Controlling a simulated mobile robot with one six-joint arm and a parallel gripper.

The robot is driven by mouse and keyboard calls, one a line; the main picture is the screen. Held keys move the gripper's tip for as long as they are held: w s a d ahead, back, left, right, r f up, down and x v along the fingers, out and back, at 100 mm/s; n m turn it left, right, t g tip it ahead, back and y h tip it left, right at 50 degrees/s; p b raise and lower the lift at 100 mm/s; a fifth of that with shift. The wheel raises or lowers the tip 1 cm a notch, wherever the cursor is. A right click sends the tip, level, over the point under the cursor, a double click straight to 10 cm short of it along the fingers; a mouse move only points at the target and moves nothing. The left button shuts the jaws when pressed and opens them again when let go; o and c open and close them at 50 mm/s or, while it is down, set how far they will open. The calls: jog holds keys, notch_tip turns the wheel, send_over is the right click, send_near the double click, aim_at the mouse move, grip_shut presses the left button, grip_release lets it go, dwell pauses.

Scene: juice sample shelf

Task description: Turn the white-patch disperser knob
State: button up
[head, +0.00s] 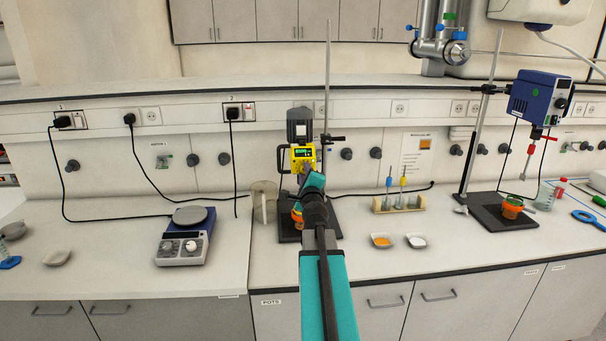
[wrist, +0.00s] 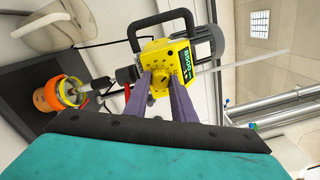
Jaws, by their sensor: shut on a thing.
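The yellow disperser (head: 303,156) stands at the middle of the bench on a dark stand; it also shows close up in the wrist view (wrist: 180,52). Its yellow knob (wrist: 159,83) sits on the front face, ringed by dark scale marks, beside a green-lit display (wrist: 182,56). My gripper (wrist: 160,78) has its two purple fingers on either side of the knob, shut on it. In the head view my arm hides the knob and part of the stand.
An orange pot (wrist: 58,93) is under the disperser's shaft. A hotplate (head: 186,240) stands to the left. A blue stirrer (head: 538,98) stands farther right. The bench between is mostly clear.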

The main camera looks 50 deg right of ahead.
jog(key=shift+r+m, duration=0.15)
jog(key=shift+m, duration=0.15)
jog(key=o, duration=1.1)
jog(key=shift+w, duration=0.1)
jog(key=shift+c, duration=0.2)
jog(key=shift+a+f, duration=0.1)
jog(key=shift+f, duration=0.1)
